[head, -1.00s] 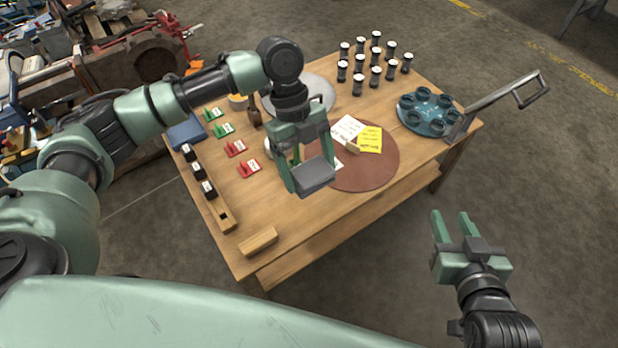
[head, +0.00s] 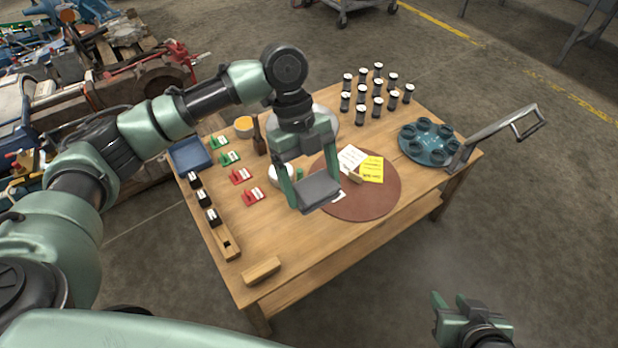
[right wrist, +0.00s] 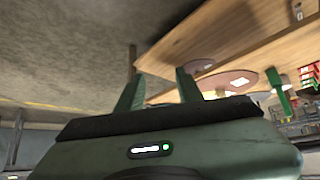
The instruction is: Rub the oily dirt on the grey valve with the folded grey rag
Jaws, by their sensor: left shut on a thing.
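My left gripper (head: 308,172) is shut on the folded grey rag (head: 317,193), a flat grey pad, and holds it above the near part of the brown round mat (head: 370,200). I cannot make out the grey valve or its oily dirt in either view; my left gripper and the rag hide part of the table. My right gripper (head: 452,298) is low at the bottom right of the head view, off the table. The right wrist view shows its two green fingers (right wrist: 160,86) apart with nothing between them.
White (head: 351,158) and yellow (head: 372,170) notes lie on the mat. Black jars (head: 376,98) stand behind it, with a blue-grey round holder (head: 425,143) and a metal handle (head: 490,135) at right. Green and red tags (head: 240,176), a blue tray (head: 190,154) and a wooden block (head: 261,271) occupy the left side.

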